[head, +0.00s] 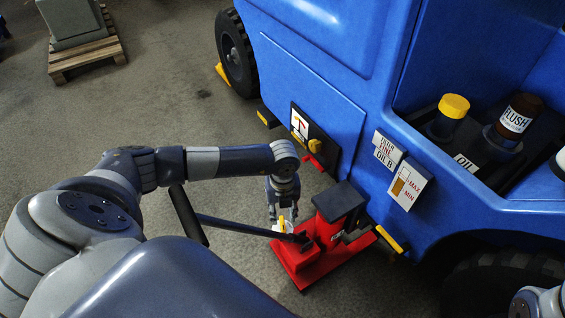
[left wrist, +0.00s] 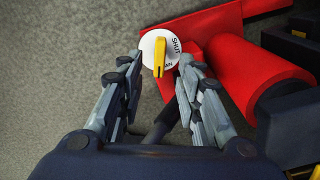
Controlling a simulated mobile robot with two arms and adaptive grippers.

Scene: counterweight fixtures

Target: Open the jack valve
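The red jack (head: 323,232) stands on the floor against the blue vehicle, with a dark handle bar reaching to the left. Its valve is a white round dial with a yellow lever (head: 282,224). In the left wrist view the dial (left wrist: 172,42) reads "SHUT" at its upper right, with other lettering partly hidden near the lower edge. The yellow lever (left wrist: 159,57) lies between my open fingers. My left gripper (head: 283,212) points down at the valve; its fingers (left wrist: 157,78) are apart on either side of the lever.
The blue vehicle (head: 310,75) fills the right side, with a switch panel (head: 314,138) and bottles in an open bay. A yellow wedge (head: 222,74) sits by its wheel (head: 235,52). A wooden pallet (head: 88,55) stands far left. The grey floor between is clear.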

